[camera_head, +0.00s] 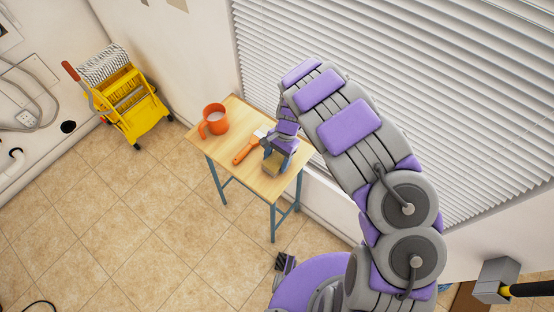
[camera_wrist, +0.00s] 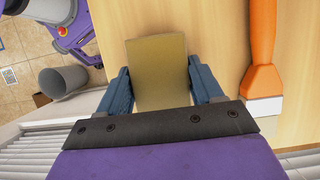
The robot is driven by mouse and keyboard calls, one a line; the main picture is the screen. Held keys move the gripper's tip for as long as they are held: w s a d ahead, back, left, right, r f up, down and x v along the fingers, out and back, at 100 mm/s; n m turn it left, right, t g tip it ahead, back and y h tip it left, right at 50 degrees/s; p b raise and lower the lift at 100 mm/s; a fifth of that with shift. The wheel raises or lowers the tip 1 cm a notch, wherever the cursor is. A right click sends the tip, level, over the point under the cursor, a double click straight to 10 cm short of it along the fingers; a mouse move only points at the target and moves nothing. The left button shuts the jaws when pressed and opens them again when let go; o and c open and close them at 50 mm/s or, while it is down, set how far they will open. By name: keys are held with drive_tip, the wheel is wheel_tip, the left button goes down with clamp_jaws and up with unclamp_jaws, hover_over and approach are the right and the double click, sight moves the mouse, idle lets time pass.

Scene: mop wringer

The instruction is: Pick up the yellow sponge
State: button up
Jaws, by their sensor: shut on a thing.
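The yellow sponge (camera_wrist: 158,75) is a dull yellow block between the two blue fingers of my gripper (camera_wrist: 160,88) in the wrist view. My gripper is shut on it, with a finger at each side. In the head view the sponge (camera_head: 272,163) shows below my gripper (camera_head: 276,155), over the right part of the wooden table (camera_head: 240,185). I cannot tell whether it touches the tabletop.
An orange mug (camera_head: 214,119) stands at the table's left end. A yellow mop wringer bucket (camera_head: 133,108) is on the floor at left. Window blinds (camera_head: 410,80) rise behind the table.

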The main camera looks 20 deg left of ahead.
sight(276, 163)
drive_tip(key=r, duration=0.2)
drive_tip(key=d+r+p, duration=0.1)
drive_tip(key=shift+r, duration=0.35)
drive_tip(key=s+d, duration=0.2)
drive_tip(key=d, duration=0.2)
drive_tip(key=s+d+p, duration=0.1)
drive_tip(key=s+d, duration=0.2)
drive_tip(key=d, duration=0.2)
drive_tip(key=s+d+r+p, duration=0.1)
drive_tip(key=s+d, duration=0.1)
drive_tip(key=d, duration=0.2)
drive_tip(key=shift+s+d, duration=0.35)
